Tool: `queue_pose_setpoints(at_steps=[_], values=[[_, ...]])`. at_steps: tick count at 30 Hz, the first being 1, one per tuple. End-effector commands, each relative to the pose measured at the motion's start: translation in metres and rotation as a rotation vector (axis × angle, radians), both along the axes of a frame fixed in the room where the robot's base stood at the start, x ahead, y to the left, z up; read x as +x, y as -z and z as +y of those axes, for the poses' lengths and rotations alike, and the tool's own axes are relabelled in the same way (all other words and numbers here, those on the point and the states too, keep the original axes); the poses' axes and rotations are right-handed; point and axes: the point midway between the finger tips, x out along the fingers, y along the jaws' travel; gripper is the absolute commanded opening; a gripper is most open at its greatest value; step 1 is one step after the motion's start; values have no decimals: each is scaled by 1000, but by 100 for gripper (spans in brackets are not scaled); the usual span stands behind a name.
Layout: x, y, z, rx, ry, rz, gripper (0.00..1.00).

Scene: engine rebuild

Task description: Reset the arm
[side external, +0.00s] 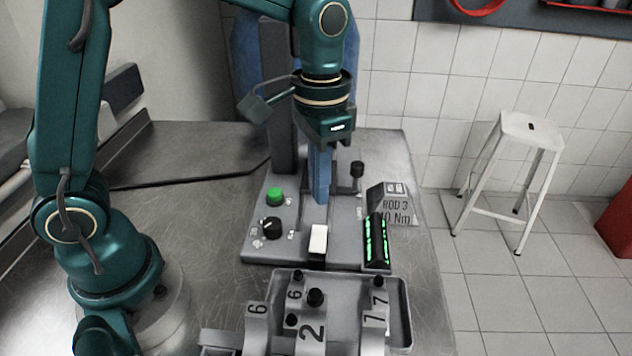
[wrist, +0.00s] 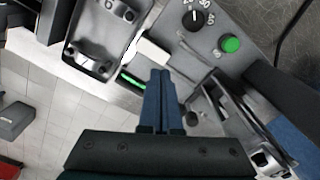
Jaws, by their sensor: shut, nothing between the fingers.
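My gripper (side external: 321,190) points straight down above the grey control panel (side external: 262,235), near its middle. Its two blue fingers are pressed together with nothing between them. In the wrist view my gripper (wrist: 161,78) also shows its fingers closed and empty. I cannot tell exactly how far the tips are above the panel. My teal arm arches over from its base at the left of the table.
The panel carries a green button (side external: 275,196), a black dial (side external: 271,226), a white switch (side external: 318,239), a green-lit display (side external: 376,240) and a black knob (side external: 357,169). A grey tray (side external: 398,305) with numbered caps sits in front. A white stool (side external: 531,128) stands right.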

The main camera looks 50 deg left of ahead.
Motion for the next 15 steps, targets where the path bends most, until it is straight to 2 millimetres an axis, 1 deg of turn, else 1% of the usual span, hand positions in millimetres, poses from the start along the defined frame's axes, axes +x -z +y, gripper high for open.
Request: queue_pose_setpoints(at_steps=[3, 12, 14, 15], values=[[0, -5, 0, 0, 0, -1, 0], [0, -6, 1, 0, -2, -1, 0], [1, -10, 2, -2, -6, -15, 0], [2, -15, 3, -5, -10, -34, 0]])
